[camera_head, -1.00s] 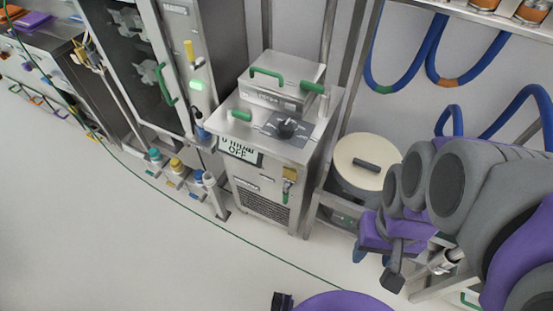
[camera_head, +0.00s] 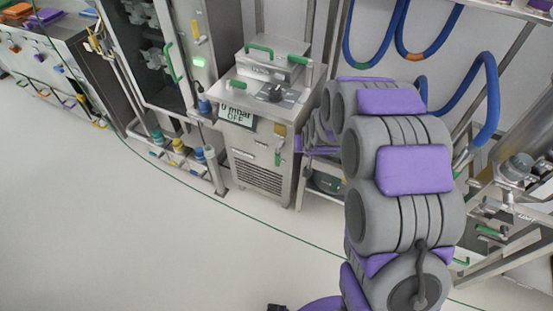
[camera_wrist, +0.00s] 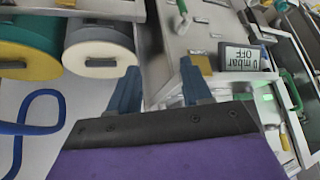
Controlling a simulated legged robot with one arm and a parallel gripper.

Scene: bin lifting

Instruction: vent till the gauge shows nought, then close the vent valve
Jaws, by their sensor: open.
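The pump unit (camera_head: 262,155) is a steel cabinet with a black knob (camera_head: 271,93) on top. Its gauge display (camera_head: 237,108) reads "0 mbar OFF"; the display also shows inverted in the wrist view (camera_wrist: 242,57). On the front, beside the display, is a brass-coloured fitting (camera_head: 280,130) with a green handle (camera_head: 278,157) hanging down, which looks like the vent valve. My gripper (camera_wrist: 160,85) is open, with nothing seen between its fingers. In the wrist view it points towards the cabinet, apart from it. In the head view my arm hides it.
A tall cabinet with a green handle (camera_head: 174,62) and a lit green lamp stands left of the unit. Blue hoses (camera_head: 372,62) hang on the right. A pale round lid (camera_wrist: 98,48) is near my fingers. Open floor (camera_head: 110,220) lies in front, crossed by a thin green line.

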